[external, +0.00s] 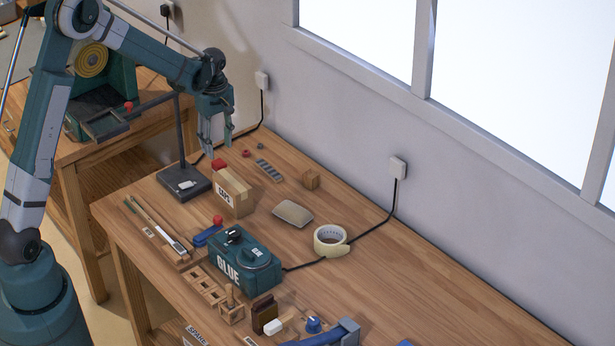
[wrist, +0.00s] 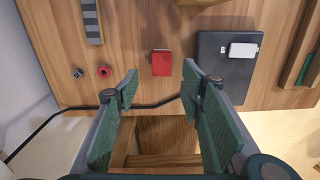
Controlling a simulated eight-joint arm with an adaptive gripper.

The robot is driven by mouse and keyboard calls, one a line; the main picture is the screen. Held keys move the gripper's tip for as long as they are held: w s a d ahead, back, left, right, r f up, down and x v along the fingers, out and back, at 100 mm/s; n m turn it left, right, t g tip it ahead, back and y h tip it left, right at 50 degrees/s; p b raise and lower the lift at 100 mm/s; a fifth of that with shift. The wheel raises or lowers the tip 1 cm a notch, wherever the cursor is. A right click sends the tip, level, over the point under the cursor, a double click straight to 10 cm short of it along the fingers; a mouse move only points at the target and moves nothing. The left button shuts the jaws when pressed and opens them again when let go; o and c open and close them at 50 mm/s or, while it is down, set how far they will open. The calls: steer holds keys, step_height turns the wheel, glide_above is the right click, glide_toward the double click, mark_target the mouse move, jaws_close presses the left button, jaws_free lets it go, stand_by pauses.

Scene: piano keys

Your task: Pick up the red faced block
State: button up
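The red faced block (external: 218,164) shows in the external view behind the cardboard box, its lower part partly hidden. In the wrist view the red faced block (wrist: 161,63) lies on the table, just beyond the fingertips and roughly centred between them. My gripper (external: 217,150) hangs above the block with its fingers pointing down. In the wrist view my gripper (wrist: 159,86) is open, with green pads apart and nothing between them.
A cardboard box (external: 233,192) stands close to the block. A dark stand base (external: 184,183) with a post is to its left; the base also shows in the wrist view (wrist: 222,80). A small red ring (wrist: 103,72) and a grey strip (external: 268,170) lie nearby. A black cable runs along the table edge.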

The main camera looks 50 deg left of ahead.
mark_target(218, 162)
steer(key=shift+f, duration=1.3)
steer(key=shift+s+f+b, duration=0.1)
steer(key=shift+f+b, duration=0.45)
steer(key=shift+f, duration=2.05)
steer(key=shift+c, duration=0.2)
steer(key=c, duration=0.8)
